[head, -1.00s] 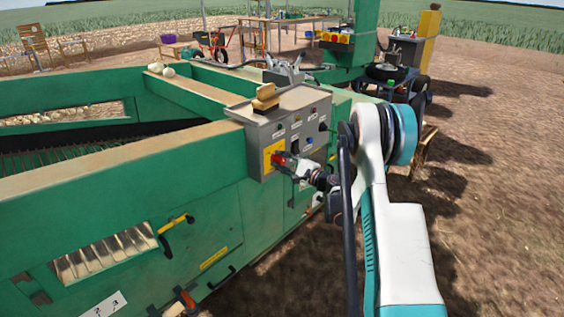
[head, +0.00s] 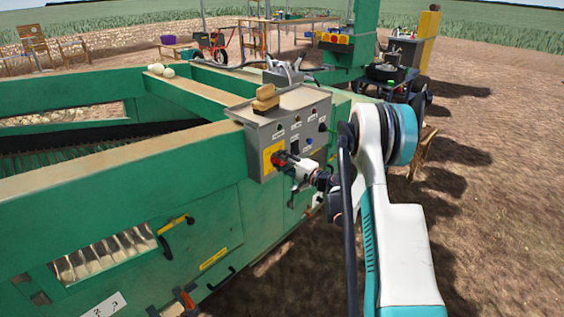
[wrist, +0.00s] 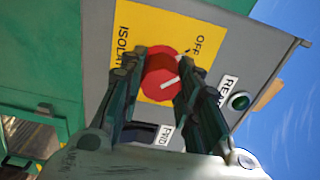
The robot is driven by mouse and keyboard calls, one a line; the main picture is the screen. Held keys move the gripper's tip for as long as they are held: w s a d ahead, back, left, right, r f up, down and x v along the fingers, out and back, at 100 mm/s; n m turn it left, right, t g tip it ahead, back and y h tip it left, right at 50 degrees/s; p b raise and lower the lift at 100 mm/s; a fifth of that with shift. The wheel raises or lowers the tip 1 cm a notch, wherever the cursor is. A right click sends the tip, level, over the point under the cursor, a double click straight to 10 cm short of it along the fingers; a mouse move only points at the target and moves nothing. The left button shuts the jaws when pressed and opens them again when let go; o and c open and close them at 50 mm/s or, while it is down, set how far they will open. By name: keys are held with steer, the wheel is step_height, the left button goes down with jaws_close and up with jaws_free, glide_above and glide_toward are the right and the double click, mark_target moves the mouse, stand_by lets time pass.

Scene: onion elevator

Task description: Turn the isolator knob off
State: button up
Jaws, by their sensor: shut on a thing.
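The red isolator knob (wrist: 162,76) sits on a yellow plate (wrist: 152,22) marked ISOLATOR and OFF. A white line on its face lies toward the picture's lower right, apart from the OFF word. My gripper (wrist: 166,72) is shut on the knob, with one dark finger on each side. In the head view the gripper (head: 284,162) reaches the knob from the right, at the yellow plate (head: 271,155) on the grey control box. The fingers hide parts of the knob's sides and of the lettering.
The grey control box (head: 259,137) carries other buttons, including a green one (wrist: 239,101) near the right finger. Tan blocks (head: 265,97) lie on its top. The green machine (head: 110,205) fills the left. Bare ground (head: 480,230) lies open at right.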

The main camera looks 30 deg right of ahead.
steer(key=o, duration=1.1)
steer(key=v, duration=1.2)
